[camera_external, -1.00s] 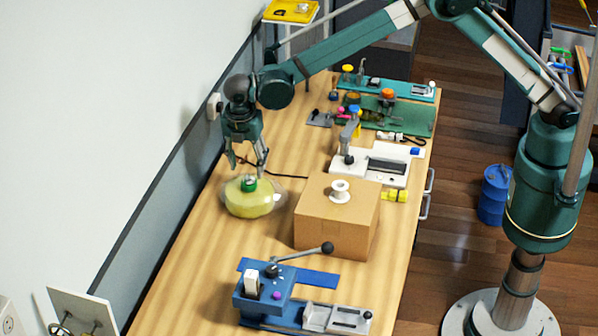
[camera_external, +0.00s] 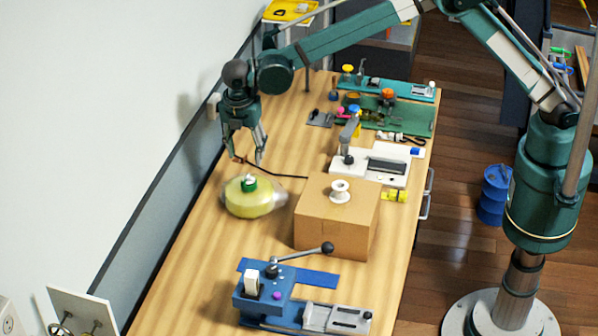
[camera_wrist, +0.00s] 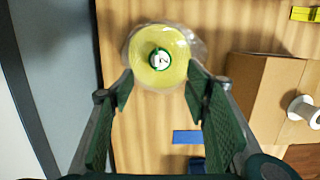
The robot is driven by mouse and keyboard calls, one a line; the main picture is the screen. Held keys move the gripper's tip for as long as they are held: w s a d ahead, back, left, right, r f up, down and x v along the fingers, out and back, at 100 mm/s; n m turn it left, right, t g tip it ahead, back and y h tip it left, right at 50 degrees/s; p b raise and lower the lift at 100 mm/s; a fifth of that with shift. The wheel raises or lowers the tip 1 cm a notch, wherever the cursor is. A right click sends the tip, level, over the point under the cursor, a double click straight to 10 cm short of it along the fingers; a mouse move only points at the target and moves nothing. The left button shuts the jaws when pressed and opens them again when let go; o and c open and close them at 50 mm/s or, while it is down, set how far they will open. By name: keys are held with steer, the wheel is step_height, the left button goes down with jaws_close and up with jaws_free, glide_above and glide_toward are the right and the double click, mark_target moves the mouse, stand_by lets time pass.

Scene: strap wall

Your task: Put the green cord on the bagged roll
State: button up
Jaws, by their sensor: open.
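The bagged roll (camera_external: 254,201) is a pale yellow-green round roll in clear wrap, standing on the table left of the cardboard box; it also shows in the wrist view (camera_wrist: 177,80). The green cord (camera_external: 249,189) appears as a small green ring on top of the roll, around a white centre. In the wrist view the green ring (camera_wrist: 152,61) sits near the roll's middle. My gripper (camera_external: 245,159) is open and empty, above and behind the roll, apart from it. In the wrist view its spread fingers (camera_wrist: 160,82) leave the cord in plain sight.
A cardboard box (camera_external: 335,227) with a white spool (camera_external: 340,191) on top stands to the right. A blue device with a lever (camera_external: 268,296) is nearer the camera. A white machine (camera_external: 371,165) stands behind the box. The wall runs close on the left.

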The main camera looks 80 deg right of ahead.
stand_by(0.4)
steer(key=s+d+r+m+t+y, duration=0.25)
steer(key=s+d+r+m, duration=0.55)
steer(key=s+d+r, duration=1.4)
steer(key=s+d+r+m+t, duration=0.1)
steer(key=s+d+m, duration=0.2)
steer(key=s, duration=0.6)
steer(key=s+d+r+m+t, duration=0.1)
steer(key=s+d+m+t, duration=0.15)
steer(key=s, duration=0.55)
steer(key=s+d+f+m, duration=0.2)
steer(key=s+f, duration=0.1)
steer(key=s, duration=0.4)
steer(key=s+d+f+m+t, duration=0.1)
steer(key=s+d+f+m, duration=0.1)
steer(key=s, duration=0.6)
steer(key=shift+d+f+h, duration=0.35)
steer(key=shift+d+f, duration=0.3)
steer(key=shift+f, duration=0.1)
steer(key=shift+s+m, duration=0.1)
steer(key=shift+m, duration=0.15)
step_height(320, 180, down, 8)
steer(key=b, duration=0.8)
